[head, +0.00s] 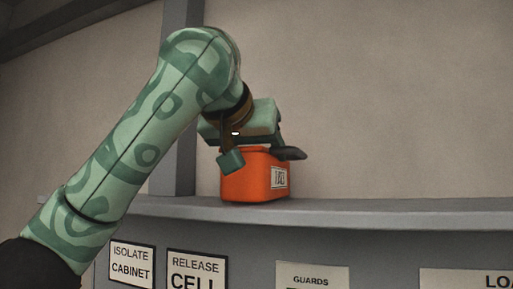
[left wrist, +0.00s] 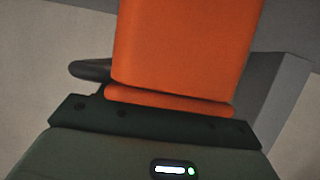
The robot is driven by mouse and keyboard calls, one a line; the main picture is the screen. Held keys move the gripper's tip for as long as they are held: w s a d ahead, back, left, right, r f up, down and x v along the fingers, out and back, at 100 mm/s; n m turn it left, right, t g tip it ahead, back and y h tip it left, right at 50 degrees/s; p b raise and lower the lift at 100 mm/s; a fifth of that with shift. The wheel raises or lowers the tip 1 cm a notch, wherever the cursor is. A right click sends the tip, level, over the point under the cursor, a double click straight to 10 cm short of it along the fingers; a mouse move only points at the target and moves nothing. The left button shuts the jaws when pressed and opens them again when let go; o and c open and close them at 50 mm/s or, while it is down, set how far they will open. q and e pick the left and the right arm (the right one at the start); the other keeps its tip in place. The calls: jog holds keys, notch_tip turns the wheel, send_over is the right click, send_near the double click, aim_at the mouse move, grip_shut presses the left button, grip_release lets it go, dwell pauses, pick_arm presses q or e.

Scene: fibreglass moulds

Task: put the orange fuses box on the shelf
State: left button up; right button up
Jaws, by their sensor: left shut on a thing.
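The orange fuses box (head: 254,181) is upright at the grey shelf (head: 400,212), with a white label on its right side. Its base appears at the shelf's top surface; I cannot tell for certain whether it rests there. My left gripper (head: 262,158) is above the box and shut on its upper part. In the left wrist view the box (left wrist: 185,50) fills the middle, with the left gripper (left wrist: 160,105) against its end. The far faces of the box are hidden. My right gripper is in neither view.
A grey upright post (head: 178,150) stands behind my left arm. Below the shelf edge are signs, including "Isolate cabinet" (head: 132,264), "Release cell" (head: 196,268) and "Guards" (head: 312,277). The shelf to the right of the box is clear, with a plain wall behind.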

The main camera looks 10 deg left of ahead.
pick_arm(q)
jog(key=shift+d+f, duration=0.1)
jog(key=shift+s+d, duration=0.15)
jog(key=shift+s, duration=0.05)
jog(key=shift+f+b, duration=0.15)
jog(key=shift+b, duration=0.15)
jog(key=o, duration=1.7)
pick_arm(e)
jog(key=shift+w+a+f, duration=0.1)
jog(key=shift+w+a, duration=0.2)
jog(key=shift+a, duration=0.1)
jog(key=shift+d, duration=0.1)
